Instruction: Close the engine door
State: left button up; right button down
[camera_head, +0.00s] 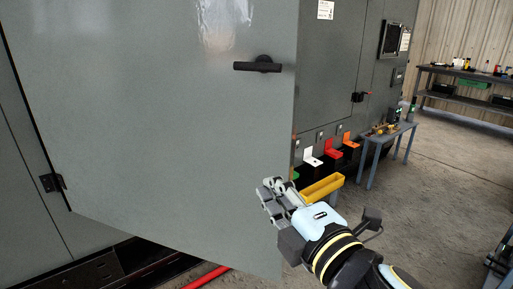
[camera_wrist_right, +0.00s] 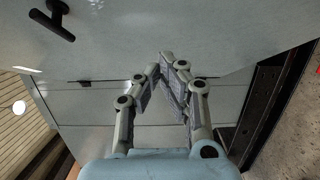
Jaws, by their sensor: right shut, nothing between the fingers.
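The engine door (camera_head: 160,110) is a large grey panel standing open, swung out from the grey enclosure, with its hinge (camera_head: 53,182) at the left. A black handle (camera_head: 257,65) is near its upper right edge. My right gripper (camera_head: 270,190) is shut and empty at the door's lower right edge. In the right wrist view the fingers (camera_wrist_right: 168,65) meet near the door panel (camera_wrist_right: 190,30), and the handle (camera_wrist_right: 55,20) shows at the upper left. I cannot tell whether the fingers touch the door. My left gripper is not in view.
The grey enclosure (camera_head: 335,70) extends behind the door to the right. Coloured brackets and a yellow tray (camera_head: 322,187) are along its lower side. A small blue-grey table (camera_head: 388,133) with parts stands beside it. A shelf (camera_head: 465,85) is at the far right. The concrete floor (camera_head: 430,190) at right is mostly clear.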

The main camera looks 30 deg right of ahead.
jog(key=p, duration=0.2)
send_near(247, 145)
jog(key=w+a, duration=0.3)
jog(key=w+d, duration=0.2)
jog(key=d, duration=0.1)
jog(key=shift+d+r, duration=0.1)
jog(key=shift+d, duration=0.05)
jog(key=shift+w, duration=0.1)
jog(key=shift+w+d, duration=0.1)
